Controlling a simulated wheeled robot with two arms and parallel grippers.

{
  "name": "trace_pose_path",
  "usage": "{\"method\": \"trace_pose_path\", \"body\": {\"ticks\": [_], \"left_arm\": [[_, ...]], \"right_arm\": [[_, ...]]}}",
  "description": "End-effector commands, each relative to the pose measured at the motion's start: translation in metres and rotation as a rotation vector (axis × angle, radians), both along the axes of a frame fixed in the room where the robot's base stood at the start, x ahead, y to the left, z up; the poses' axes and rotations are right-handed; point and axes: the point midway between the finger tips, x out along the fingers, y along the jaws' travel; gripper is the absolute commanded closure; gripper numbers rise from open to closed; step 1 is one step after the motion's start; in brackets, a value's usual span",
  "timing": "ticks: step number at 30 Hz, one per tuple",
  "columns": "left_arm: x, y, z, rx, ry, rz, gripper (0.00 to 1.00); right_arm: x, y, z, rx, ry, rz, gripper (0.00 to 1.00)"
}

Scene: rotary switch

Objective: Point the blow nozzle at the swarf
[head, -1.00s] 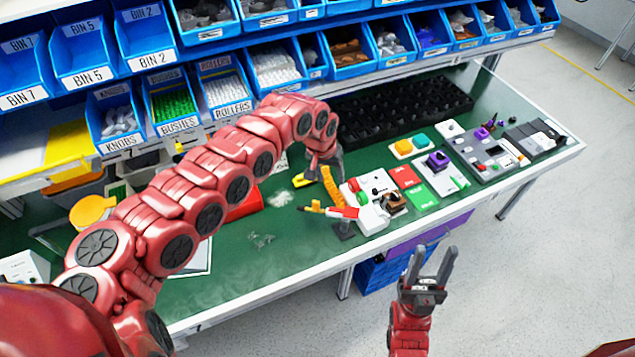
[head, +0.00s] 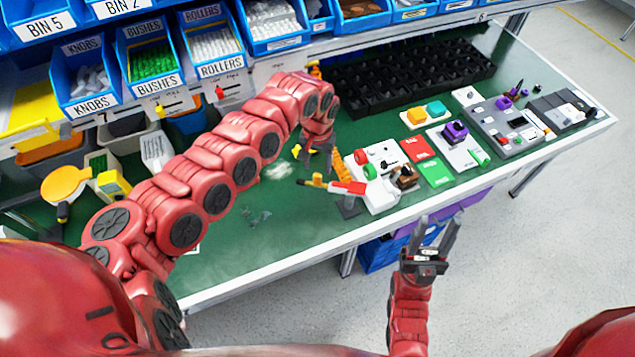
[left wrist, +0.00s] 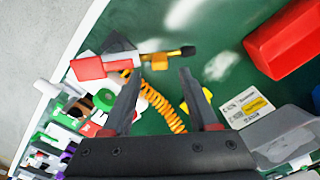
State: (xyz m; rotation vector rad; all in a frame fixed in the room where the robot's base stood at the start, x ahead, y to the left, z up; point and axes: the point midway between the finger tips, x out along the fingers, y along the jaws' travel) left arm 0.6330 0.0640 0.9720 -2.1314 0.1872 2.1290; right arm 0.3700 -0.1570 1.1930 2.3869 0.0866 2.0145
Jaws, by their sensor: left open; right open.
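The blow nozzle (head: 345,187), with a red and white body and an orange front with a dark tip, sits on a dark stand at the bench's front edge. Its tip points left in the head view. The swarf (head: 258,216) is a small scatter of grey bits on the green bench, left of the tip and nearer the front edge. My left gripper (head: 318,168) is open and empty above and just behind the nozzle. In the left wrist view the nozzle (left wrist: 105,66) lies just beyond the open fingertips (left wrist: 160,76). My right gripper (head: 434,235) is open and empty, in front of the bench.
An orange coiled hose (left wrist: 160,105) shows between my left fingers. A white panel with green and red knobs (head: 382,195) stands right beside the nozzle. A red bin (left wrist: 285,40) shows in the left wrist view. Blue bins (head: 150,65) line the back.

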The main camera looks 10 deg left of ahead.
Motion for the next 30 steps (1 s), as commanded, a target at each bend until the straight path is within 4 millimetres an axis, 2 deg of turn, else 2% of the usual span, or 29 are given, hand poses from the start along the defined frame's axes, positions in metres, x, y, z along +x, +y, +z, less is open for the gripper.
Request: {"method": "trace_pose_path", "body": {"ticks": [1, 2, 6, 9, 20, 30], "left_arm": [[-0.002, -0.001, -0.006, 0.001, 0.008, -0.001, 0.4], [-0.003, 0.0, -0.012, 0.003, 0.011, -0.001, 0.4], [-0.002, -0.001, -0.035, -0.001, 0.006, 0.001, 0.4], [-0.001, 0.0, -0.045, -0.001, 0.004, 0.002, 0.4], [0.0, 0.0, -0.052, 0.0, 0.001, 0.001, 0.4], [0.0, 0.0, -0.052, 0.0, 0.002, 0.001, 0.99]], "right_arm": [[0.0, 0.0, 0.011, 0.0, 0.0, 0.0, 0.53], [0.0, 0.0, 0.014, 0.0, -0.001, 0.0, 0.53], [0.0, 0.0, 0.018, 0.0, -0.001, 0.0, 0.53], [0.0, 0.0, 0.02, 0.0, -0.001, 0.0, 0.53], [0.0, 0.0, 0.02, 0.0, -0.001, 0.0, 0.53], [0.0, 0.0, 0.02, 0.0, -0.001, 0.0, 0.53]]}}
